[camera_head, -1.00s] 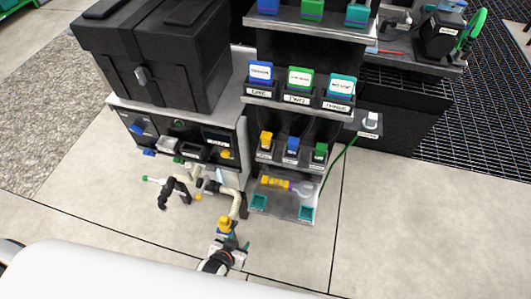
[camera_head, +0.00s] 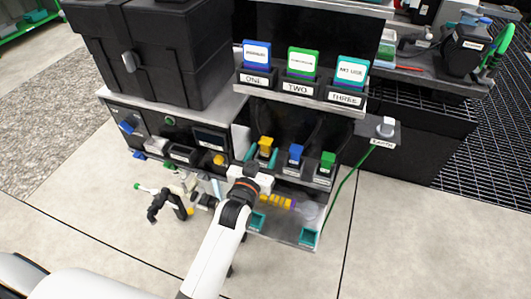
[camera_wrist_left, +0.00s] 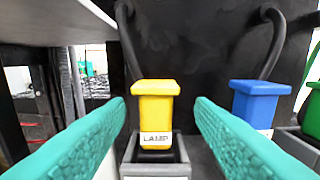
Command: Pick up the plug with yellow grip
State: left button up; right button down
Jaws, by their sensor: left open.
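The plug with yellow grip (camera_head: 265,147) stands upright in a grey holder on the shelf, leftmost of three plugs. My left gripper (camera_head: 261,160) is open, with teal fingers on either side of the yellow plug. In the left wrist view a gap shows between the plug and each finger of the left gripper (camera_wrist_left: 160,112). My right gripper is not seen.
A blue plug (camera_head: 296,153) and a green plug (camera_head: 328,160) stand to the right. A shelf (camera_head: 240,95) with labelled blocks is above. A black case (camera_head: 150,50) is at left. A green cable (camera_head: 345,180) runs down at right.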

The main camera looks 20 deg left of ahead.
aim_at(268, 141)
pick_arm(q)
jog(key=w+b, duration=0.1)
jog(key=w, duration=0.4)
jog(key=shift+w+a+f, duration=0.1)
jog(key=shift+w, duration=0.05)
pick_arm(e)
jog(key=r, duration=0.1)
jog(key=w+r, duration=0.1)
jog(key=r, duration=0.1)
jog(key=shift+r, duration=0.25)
pick_arm(q)
grip_shut()
